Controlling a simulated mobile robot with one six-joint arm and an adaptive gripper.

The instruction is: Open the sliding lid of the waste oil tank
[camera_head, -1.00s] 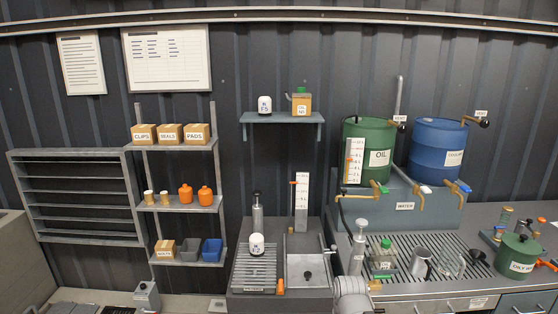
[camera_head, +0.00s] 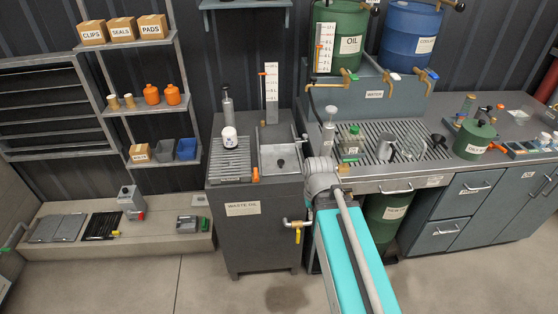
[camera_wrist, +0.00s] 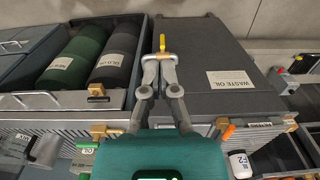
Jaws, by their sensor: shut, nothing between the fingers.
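The waste oil tank (camera_head: 255,232) is a dark grey cabinet labelled WASTE OIL, left of the counter in the head view. Its top carries a light grey panel (camera_head: 278,150) with a small dark knob (camera_head: 280,163), which looks like the sliding lid; I cannot tell how far it is open. An orange piece (camera_head: 256,175) sits at its front left corner. In the wrist view, my gripper (camera_wrist: 160,60) is shut and empty in front of the tank's labelled face (camera_wrist: 225,75). Its tips overlap the drain valve; contact is unclear.
The drain valve with yellow handle (camera_head: 297,235) sticks out at the tank's front right. A white bottle (camera_head: 229,137) stands on the slatted grate (camera_head: 230,165) left of the panel. A sight gauge (camera_head: 272,90) rises behind.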

